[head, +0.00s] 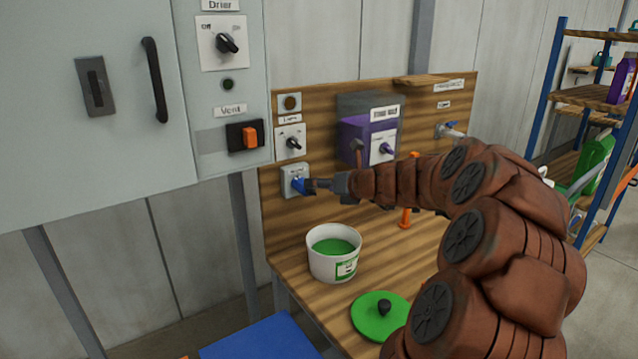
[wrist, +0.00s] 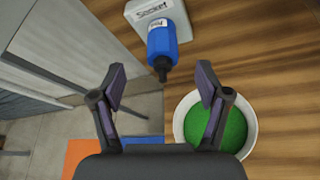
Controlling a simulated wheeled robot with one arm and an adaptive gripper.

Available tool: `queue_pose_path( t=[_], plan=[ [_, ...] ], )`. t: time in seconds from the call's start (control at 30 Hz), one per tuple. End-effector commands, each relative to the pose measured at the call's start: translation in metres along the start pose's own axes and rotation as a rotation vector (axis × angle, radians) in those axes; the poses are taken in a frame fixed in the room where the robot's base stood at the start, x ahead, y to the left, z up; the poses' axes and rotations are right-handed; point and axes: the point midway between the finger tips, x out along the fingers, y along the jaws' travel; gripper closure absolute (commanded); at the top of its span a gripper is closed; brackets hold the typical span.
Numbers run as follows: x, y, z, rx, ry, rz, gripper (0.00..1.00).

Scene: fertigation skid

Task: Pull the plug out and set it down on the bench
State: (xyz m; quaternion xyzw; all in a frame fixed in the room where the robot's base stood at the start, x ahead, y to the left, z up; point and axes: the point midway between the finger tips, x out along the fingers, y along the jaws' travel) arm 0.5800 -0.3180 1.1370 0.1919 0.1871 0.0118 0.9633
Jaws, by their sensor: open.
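The blue plug (wrist: 162,48) sits in a pale box labelled "Socket" (wrist: 152,10) on the upright wooden board. In the head view the plug (head: 299,186) is at the socket (head: 290,170), just left of my gripper (head: 318,186). In the wrist view my gripper (wrist: 161,88) is open and empty, its two fingers apart, with the plug's dark rear end just ahead of the gap between them. The wooden bench (head: 290,258) lies below the board.
A white tub of green material (head: 316,262) stands on the bench below my gripper. A green lid with a black knob (head: 372,318) lies to its right. A purple-and-grey unit (head: 354,130) is right of the socket. A grey cabinet (head: 110,130) is at left.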

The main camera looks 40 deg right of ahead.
Motion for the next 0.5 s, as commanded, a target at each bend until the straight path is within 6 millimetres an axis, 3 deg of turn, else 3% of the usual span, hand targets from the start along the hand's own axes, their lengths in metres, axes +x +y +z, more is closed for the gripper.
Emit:
queue_pose_path(
  t=[0.17, 0.5],
  plan=[
    [0.011, -0.003, 0.002, 0.017, -0.005, -0.004, 0.25],
    [0.059, -0.001, 0.0, 0.013, 0.0, 0.001, 0.25]
  ],
)
